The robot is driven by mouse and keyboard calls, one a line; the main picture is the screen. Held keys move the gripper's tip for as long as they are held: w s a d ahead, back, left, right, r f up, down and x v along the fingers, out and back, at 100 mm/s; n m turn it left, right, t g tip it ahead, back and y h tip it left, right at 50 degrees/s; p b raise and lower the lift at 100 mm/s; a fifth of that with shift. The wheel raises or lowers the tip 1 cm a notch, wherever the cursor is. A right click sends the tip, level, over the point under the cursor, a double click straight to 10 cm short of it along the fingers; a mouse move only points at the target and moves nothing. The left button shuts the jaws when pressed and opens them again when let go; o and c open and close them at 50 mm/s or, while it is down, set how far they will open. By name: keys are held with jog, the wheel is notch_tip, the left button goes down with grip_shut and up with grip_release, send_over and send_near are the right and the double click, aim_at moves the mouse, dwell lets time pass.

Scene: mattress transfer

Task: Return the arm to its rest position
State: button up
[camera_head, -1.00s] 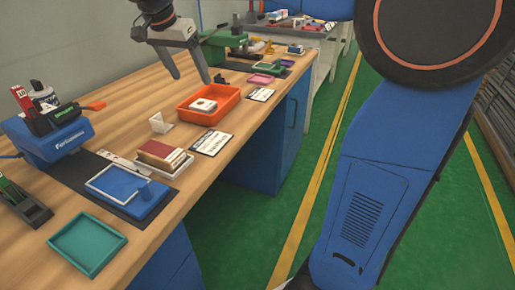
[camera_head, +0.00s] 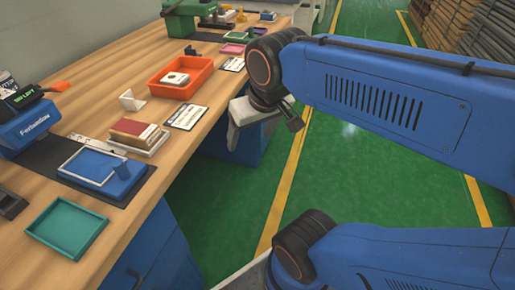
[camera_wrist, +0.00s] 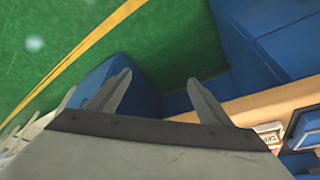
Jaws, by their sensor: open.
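My blue arm crosses the right half of the head view, folded over the green floor beside the bench. My gripper shows in the wrist view (camera_wrist: 159,78), its two grey fingers spread apart with nothing between them. It hangs off the bench's front side, with floor and blue cabinet (camera_wrist: 120,95) beyond the fingers. In the head view the grey wrist part is by the bench edge, and the fingertips cannot be made out.
The wooden bench (camera_head: 100,62) holds an orange tray (camera_head: 198,88) with a white item inside, a red book (camera_head: 130,130), a blue tray (camera_head: 90,167), a teal tray (camera_head: 68,228) and a green machine (camera_head: 185,15). The green floor (camera_head: 350,165) with yellow lines is open at right.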

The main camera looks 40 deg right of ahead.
jog(key=s+f, duration=0.1)
jog(key=s+f+n, duration=0.1)
jog(key=f, duration=0.1)
jog(key=shift+s+d, duration=0.1)
jog(key=shift+s, duration=0.15)
